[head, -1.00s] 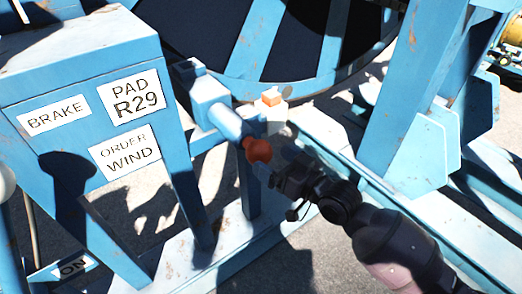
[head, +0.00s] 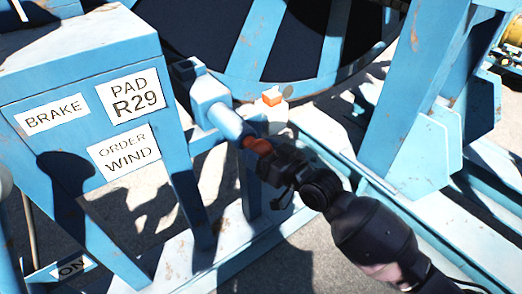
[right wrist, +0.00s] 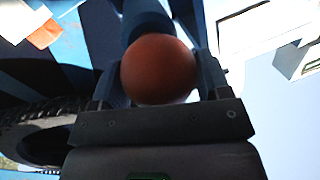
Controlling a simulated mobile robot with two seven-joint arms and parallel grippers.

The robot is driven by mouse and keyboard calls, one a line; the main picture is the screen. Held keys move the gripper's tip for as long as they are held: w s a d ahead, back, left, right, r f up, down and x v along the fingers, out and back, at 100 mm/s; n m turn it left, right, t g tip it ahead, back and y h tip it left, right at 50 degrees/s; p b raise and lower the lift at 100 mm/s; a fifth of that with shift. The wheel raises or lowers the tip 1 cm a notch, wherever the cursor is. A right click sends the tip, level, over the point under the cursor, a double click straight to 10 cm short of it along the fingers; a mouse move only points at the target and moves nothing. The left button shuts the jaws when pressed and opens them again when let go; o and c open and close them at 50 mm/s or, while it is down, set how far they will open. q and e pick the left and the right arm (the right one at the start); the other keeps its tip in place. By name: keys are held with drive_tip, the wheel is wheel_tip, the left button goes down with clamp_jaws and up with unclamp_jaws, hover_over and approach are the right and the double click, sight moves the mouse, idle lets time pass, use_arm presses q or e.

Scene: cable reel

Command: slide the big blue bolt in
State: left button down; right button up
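The big blue bolt (head: 229,122) sticks out of a light blue block (head: 208,92) on the frame, pointing down and right. An orange-red ball knob (head: 257,145) is on its near end. My right gripper (head: 268,156) is at the knob, in line with the bolt. In the right wrist view, the ball knob (right wrist: 158,70) sits between the two fingers, close to the palm. I cannot tell whether the fingers press on it. The bolt's far end is hidden in the block. My left gripper is not in view.
A blue box (head: 80,70) with brake and pad labels stands at the left. A large reel (head: 265,35) is behind the bolt. A small orange-topped part (head: 272,98) is just beyond the knob. Blue frame posts (head: 410,90) stand at the right.

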sight(236, 127)
drive_tip(key=c, duration=0.5)
drive_tip(key=x, duration=0.3)
drive_tip(key=w+d+b+x, duration=0.1)
drive_tip(key=x, duration=0.2)
drive_tip(key=b+x, duration=0.1)
drive_tip(key=x, duration=0.3)
drive_tip(key=shift+w+d+f, duration=0.15)
drive_tip(key=shift+w, duration=0.3)
drive_tip(key=shift+r, duration=0.25)
drive_tip(key=o, duration=1)
drive_tip(key=shift+o, duration=1.3)
drive_tip(key=shift+w+a+f, duration=0.1)
drive_tip(key=shift+w+a, duration=0.05)
drive_tip(key=shift+a, duration=0.1)
